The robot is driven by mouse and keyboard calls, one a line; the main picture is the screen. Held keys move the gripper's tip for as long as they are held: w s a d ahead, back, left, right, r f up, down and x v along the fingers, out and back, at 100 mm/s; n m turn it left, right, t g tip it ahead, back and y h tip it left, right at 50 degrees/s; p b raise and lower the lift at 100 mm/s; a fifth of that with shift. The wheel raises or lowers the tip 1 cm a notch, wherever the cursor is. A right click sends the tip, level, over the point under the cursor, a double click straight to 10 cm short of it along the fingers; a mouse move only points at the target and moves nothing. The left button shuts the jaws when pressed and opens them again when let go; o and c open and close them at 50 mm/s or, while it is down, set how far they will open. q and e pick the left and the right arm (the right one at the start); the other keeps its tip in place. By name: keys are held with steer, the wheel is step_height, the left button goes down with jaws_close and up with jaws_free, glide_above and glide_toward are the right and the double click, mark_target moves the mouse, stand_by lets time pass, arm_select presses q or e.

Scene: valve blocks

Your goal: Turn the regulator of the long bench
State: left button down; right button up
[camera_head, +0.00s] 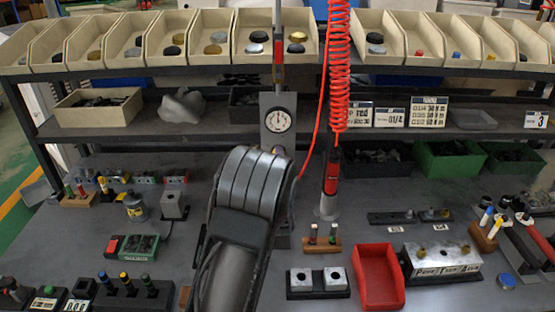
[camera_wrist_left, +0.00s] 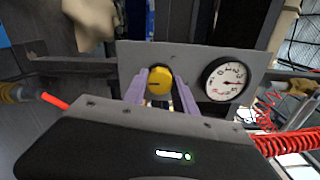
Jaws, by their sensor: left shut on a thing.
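The regulator is a grey upright panel that shows in the head view (camera_head: 268,106) with a round white gauge (camera_head: 278,120). In the left wrist view the panel (camera_wrist_left: 190,58) carries a yellow knob (camera_wrist_left: 159,82) and the gauge (camera_wrist_left: 226,79) to its right. My left gripper (camera_wrist_left: 160,88) has its two purple fingers on either side of the knob and is shut on it. In the head view my left arm hides the knob and the fingers. My right gripper is not in either view.
A coiled red hose (camera_head: 339,70) hangs just right of the regulator. A red tray (camera_head: 378,276) and a grey labelled block (camera_head: 440,262) stand on the bench at the front right. Shelf bins (camera_head: 210,35) line the back. The bench holds many small parts.

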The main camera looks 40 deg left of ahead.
arm_select(q)
steer(key=c, duration=1)
jaws_free()
steer(key=shift+d, duration=0.1)
steer(key=b+v, duration=0.1)
steer(key=v, duration=0.6)
steer(key=shift+s+d, duration=0.2)
steer(key=shift+s, duration=0.1)
